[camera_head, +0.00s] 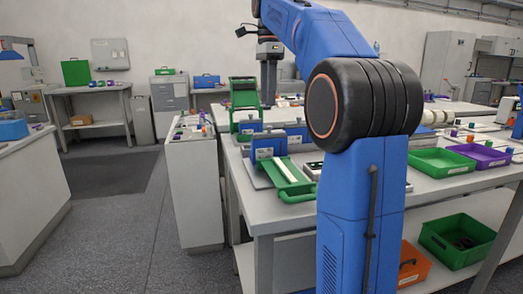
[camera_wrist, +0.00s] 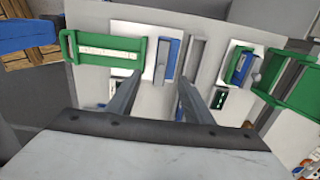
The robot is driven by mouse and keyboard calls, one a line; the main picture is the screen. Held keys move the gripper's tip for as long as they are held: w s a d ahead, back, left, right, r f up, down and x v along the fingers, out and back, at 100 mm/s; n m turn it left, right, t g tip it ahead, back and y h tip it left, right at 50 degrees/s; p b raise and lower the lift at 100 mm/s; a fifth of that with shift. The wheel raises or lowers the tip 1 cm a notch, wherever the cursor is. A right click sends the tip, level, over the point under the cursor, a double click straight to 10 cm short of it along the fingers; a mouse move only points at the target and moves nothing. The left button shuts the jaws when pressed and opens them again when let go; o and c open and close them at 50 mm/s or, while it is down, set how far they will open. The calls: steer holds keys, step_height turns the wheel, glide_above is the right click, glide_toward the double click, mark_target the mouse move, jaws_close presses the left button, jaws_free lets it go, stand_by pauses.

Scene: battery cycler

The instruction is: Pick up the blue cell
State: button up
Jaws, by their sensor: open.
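I cannot tell for sure which blue thing is the blue cell. In the wrist view a narrow blue block (camera_wrist: 174,52) stands on a white plate, just beyond my open gripper (camera_wrist: 160,79). A second blue piece (camera_wrist: 241,68) sits by a green frame on the right. In the head view several blue blocks with pale labels stand on the bench, one at the front (camera_head: 268,146) and one behind it (camera_head: 297,133). My gripper (camera_head: 268,102) hangs above the far side of this bench, pointing down. Nothing shows between its fingers.
A green-handled slide (camera_head: 291,187) lies at the bench's front edge; a green frame (camera_head: 244,92) stands near my gripper. Green (camera_head: 440,162) and purple (camera_head: 482,154) trays sit on the right. A narrow cabinet (camera_head: 192,160) with small coloured items stands left. Floor between benches is clear.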

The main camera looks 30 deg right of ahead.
mark_target(268, 127)
step_height(268, 127, down, 11)
steer(key=shift+r, duration=0.15)
steer(key=shift+w+d+f, duration=0.1)
steer(key=shift+d+f, duration=0.1)
steer(key=shift+f, duration=1.1)
steer(key=shift+d+f, duration=0.2)
steer(key=shift+f, duration=1.05)
jaws_close()
